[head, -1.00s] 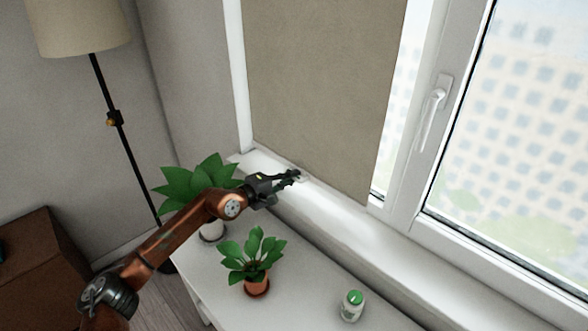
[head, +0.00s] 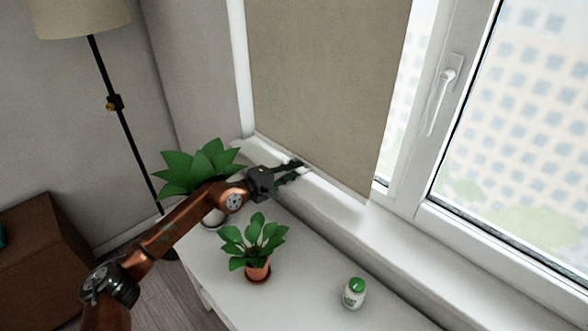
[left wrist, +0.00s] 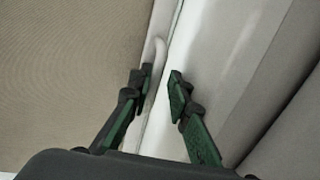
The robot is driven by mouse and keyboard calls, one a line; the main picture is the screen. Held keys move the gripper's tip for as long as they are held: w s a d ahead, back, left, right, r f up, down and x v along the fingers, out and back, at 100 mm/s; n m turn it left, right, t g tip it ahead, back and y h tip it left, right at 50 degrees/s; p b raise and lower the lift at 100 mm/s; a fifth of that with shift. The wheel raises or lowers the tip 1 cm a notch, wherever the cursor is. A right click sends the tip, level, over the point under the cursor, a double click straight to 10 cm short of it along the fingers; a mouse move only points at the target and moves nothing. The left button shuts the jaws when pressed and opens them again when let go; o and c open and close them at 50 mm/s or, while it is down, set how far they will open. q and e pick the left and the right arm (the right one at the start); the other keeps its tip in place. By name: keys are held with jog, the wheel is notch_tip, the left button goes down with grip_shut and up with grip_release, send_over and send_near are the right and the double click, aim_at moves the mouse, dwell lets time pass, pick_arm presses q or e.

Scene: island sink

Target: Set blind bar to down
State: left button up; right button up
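The beige blind (head: 325,85) hangs over the left part of the window, its lower edge just above the sill. In the left wrist view the blind (left wrist: 65,65) fills the left side. A thin pale curved piece (left wrist: 153,75) shows between the fingers, nearer the left one; I cannot tell whether it is the blind bar. My left gripper (head: 298,171) is at the blind's lower edge, above the sill. In the left wrist view its fingers (left wrist: 158,85) are apart, with nothing clamped between them. My right gripper is not in view.
The white sill (head: 385,235) runs along the window. Another plant (head: 190,172) stands behind my left arm. A floor lamp (head: 107,80) is at the left.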

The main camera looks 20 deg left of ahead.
pick_arm(q)
jog(key=shift+o, duration=0.5)
jog(key=shift+f, duration=0.1)
jog(key=v, duration=0.8)
dwell(0.4)
